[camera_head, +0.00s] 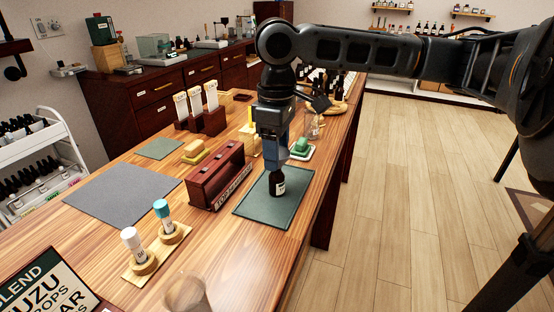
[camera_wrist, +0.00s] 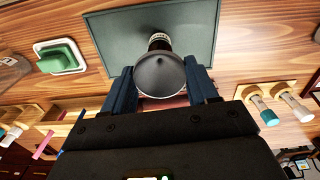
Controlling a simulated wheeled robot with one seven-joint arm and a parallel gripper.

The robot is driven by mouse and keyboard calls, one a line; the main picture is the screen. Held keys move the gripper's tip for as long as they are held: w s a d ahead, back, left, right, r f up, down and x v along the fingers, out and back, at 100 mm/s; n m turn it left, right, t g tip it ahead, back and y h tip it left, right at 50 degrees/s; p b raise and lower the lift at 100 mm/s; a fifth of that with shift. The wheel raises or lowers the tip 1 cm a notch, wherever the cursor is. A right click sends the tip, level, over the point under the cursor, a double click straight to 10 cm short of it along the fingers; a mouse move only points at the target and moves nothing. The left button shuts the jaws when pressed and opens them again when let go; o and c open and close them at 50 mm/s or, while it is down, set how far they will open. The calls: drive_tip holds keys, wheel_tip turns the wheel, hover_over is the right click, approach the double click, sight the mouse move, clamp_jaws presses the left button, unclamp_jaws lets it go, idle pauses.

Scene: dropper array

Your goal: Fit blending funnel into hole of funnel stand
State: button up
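A grey blending funnel (camera_wrist: 160,75) shows in the wrist view as a wide cone with a dark centre. It is over a dark bottle (camera_wrist: 159,41) with a white label. The bottle (camera_head: 277,184) stands upright on a dark green mat (camera_head: 256,212). My gripper (camera_head: 276,160) points down just above the bottle. In the wrist view, its two blue fingers (camera_wrist: 161,78) lie on either side of the funnel, close against its rim. Whether they grip it is unclear. The funnel's spout is hidden, and I cannot make out the funnel stand with certainty.
A dark red rack (camera_head: 217,180) stands left of the mat. A green block on a white dish (camera_head: 300,149) is behind it to the right. Two capped vials (camera_head: 133,243) (camera_head: 164,218) stand in wooden holders at the front. A grey mat (camera_head: 124,197) on the left is clear.

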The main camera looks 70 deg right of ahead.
drive_tip(key=c, duration=0.3)
wheel_tip(320, 180, up, 6)
drive_tip(key=p, duration=0.5)
drive_tip(key=shift+p, duration=0.35)
drive_tip(key=shift+r, duration=0.1)
